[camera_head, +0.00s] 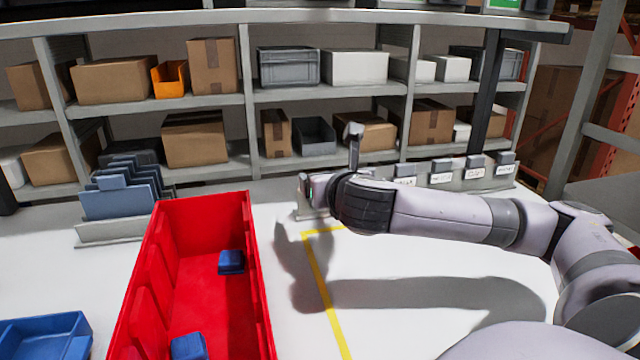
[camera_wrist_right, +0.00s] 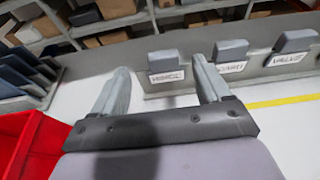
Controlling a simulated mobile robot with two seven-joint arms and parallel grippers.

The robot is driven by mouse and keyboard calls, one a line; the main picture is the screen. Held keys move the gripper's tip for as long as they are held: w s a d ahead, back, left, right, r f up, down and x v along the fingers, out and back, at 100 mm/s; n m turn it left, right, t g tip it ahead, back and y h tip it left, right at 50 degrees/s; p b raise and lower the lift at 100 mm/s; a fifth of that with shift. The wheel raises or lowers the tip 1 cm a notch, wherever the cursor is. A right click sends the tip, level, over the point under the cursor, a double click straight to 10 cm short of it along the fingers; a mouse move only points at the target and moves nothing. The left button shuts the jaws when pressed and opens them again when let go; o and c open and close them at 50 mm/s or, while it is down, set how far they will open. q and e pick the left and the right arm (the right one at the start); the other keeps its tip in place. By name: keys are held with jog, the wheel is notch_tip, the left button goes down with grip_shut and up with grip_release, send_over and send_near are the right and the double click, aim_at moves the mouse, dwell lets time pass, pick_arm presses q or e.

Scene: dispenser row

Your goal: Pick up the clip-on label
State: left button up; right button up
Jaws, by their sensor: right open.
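Several clip-on labels with grey clips and white printed faces stand along a low grey rail (camera_wrist_right: 300,62). In the right wrist view one label (camera_wrist_right: 167,78) shows beyond the gap between my fingers, another (camera_wrist_right: 231,69) is just right of the right finger, and a third (camera_wrist_right: 286,58) reads "VALVE". In the head view labels (camera_head: 441,178) (camera_head: 503,169) show at the right end of the rail. My right gripper (camera_wrist_right: 160,67) is open and empty, facing the rail and apart from the labels. My right arm hides part of the rail in the head view. My left gripper is not in view.
A red bin (camera_head: 205,285) with blue blocks (camera_head: 231,262) inside stands left of my right arm. A blue tray (camera_head: 40,335) is at the lower left. Blue-grey plates (camera_head: 118,200) stand in a rack. Shelves with boxes (camera_head: 195,138) line the back. White table around a yellow line (camera_head: 325,290) is clear.

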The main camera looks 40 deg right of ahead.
jog(key=shift+f+x, duration=0.1)
jog(key=shift+x, duration=1.15)
jog(key=shift+f+x, duration=0.15)
jog(key=shift+x, duration=1.05)
jog(key=shift+s+d, duration=0.15)
jog(key=shift+d, duration=0.05)
jog(key=c, duration=1.1)
